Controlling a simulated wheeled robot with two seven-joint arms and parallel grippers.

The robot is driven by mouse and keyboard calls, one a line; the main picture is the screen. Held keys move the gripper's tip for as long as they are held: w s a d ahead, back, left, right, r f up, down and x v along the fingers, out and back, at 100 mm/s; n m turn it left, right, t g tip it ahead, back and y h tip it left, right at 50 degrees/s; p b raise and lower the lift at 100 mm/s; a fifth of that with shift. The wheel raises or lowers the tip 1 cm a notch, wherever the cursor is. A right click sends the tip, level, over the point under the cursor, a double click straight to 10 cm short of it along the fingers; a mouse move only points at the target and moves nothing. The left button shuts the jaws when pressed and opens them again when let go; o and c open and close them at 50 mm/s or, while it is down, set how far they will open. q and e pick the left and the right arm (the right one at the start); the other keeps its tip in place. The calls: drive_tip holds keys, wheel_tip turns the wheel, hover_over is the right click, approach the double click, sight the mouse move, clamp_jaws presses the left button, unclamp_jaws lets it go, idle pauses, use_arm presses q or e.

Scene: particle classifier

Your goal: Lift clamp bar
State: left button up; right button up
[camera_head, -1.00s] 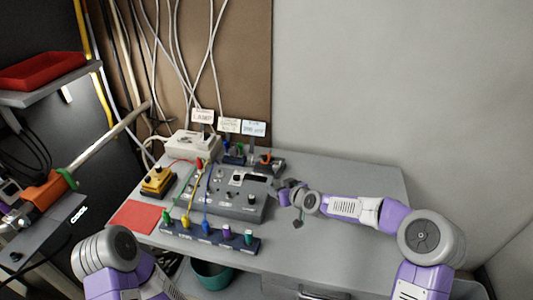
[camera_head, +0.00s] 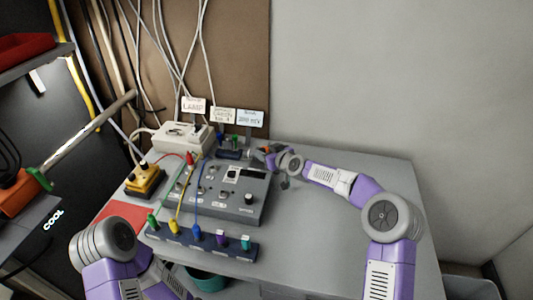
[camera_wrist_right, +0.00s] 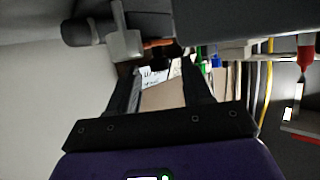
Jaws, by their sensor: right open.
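A small dark fixture with an orange part (camera_head: 265,149) stands at the back right of the grey control box (camera_head: 225,190); I take it for the clamp. Its bar cannot be made out in the head view. My right gripper (camera_head: 270,158) is at this fixture and partly hides it. In the right wrist view the gripper (camera_wrist_right: 167,82) is open, with nothing between its dark fingers. An orange strip (camera_wrist_right: 158,43) and a grey T-shaped piece (camera_wrist_right: 125,40), possibly the clamp bar, lie beyond the fingertips. I cannot tell whether they touch. My left gripper is out of view.
A plug rack (camera_head: 205,243) with coloured plugs lies in front, and a yellow switch box (camera_head: 145,181) at left. The grey table (camera_head: 320,235) is clear at right.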

drive_tip(key=shift+w+f, duration=0.1)
drive_tip(key=shift+w, duration=0.05)
clamp_jaws()
idle(0.4)
drive_tip(key=shift+w+r+p, duration=0.1)
drive_tip(key=shift+r+p, duration=0.2)
drive_tip(key=shift+p, duration=0.3)
drive_tip(key=g+p, duration=0.1)
drive_tip(key=p, duration=0.1)
drive_tip(key=w+r+m+g+p, duration=0.1)
drive_tip(key=p, duration=0.2)
drive_tip(key=r+g+p, duration=0.1)
drive_tip(key=p, duration=0.2)
drive_tip(key=shift+w+d+r+m, duration=0.15)
drive_tip(key=shift+w+d+m, duration=0.1)
drive_tip(key=shift+w+m, duration=0.15)
drive_tip(key=g+p, duration=0.1)
drive_tip(key=p, duration=0.1)
drive_tip(key=w+m+g+p, duration=0.1)
drive_tip(key=p, duration=0.1)
drive_tip(key=shift+w+d+r+p, duration=0.2)
drive_tip(key=shift+d+r+p, duration=0.05)
drive_tip(key=shift+r+p, duration=0.15)
drive_tip(key=shift+g+p, duration=0.3)
drive_tip(key=shift+y, duration=0.3)
